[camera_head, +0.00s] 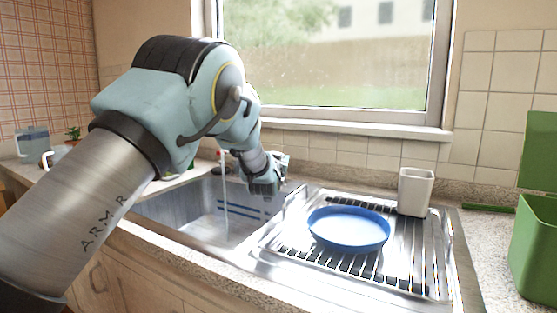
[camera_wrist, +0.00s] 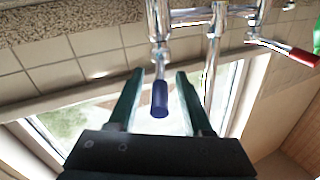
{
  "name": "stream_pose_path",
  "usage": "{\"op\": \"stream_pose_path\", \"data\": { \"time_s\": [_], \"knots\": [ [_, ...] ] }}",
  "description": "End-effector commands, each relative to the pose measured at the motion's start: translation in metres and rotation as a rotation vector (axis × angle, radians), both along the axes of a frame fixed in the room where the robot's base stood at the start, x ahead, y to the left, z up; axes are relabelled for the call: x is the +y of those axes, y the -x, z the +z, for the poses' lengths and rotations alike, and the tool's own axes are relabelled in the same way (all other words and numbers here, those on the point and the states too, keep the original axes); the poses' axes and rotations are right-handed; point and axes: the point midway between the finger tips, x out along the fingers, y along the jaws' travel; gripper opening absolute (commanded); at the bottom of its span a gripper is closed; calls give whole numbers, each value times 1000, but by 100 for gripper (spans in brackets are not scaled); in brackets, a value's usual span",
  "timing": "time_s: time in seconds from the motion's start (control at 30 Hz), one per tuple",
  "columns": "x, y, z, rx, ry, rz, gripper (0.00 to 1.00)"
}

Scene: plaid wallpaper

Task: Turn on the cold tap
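The tap is chrome, with a blue-tipped lever (camera_wrist: 160,98) and a red-tipped lever (camera_wrist: 303,56) in the wrist view. My gripper (camera_wrist: 160,73) is open, its two dark green fingers on either side of the blue lever, with a visible gap on both sides. The chrome spout pipe (camera_wrist: 212,60) is just right of the right finger. In the head view my gripper (camera_head: 266,188) is over the back right of the sink, and my arm hides most of the tap. A thin pale vertical line, seemingly running water (camera_head: 225,205), drops into the basin.
The steel sink (camera_head: 165,213) has a drainer at right with a blue-rimmed plate (camera_head: 349,245) and a pale cup (camera_head: 415,192). A green container (camera_head: 535,250) stands far right. The window (camera_head: 330,60) and tiled wall are close behind the tap.

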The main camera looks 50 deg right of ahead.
Motion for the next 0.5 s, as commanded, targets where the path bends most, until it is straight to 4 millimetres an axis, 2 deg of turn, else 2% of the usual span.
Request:
{"op": "stream_pose_path", "data": {
  "time_s": [0.3, 0.5],
  "knots": [
    [3, 2, -1, 1, -1, -1, 51],
    [25, 18, -2, 2, -1, -2, 51]
  ]
}}
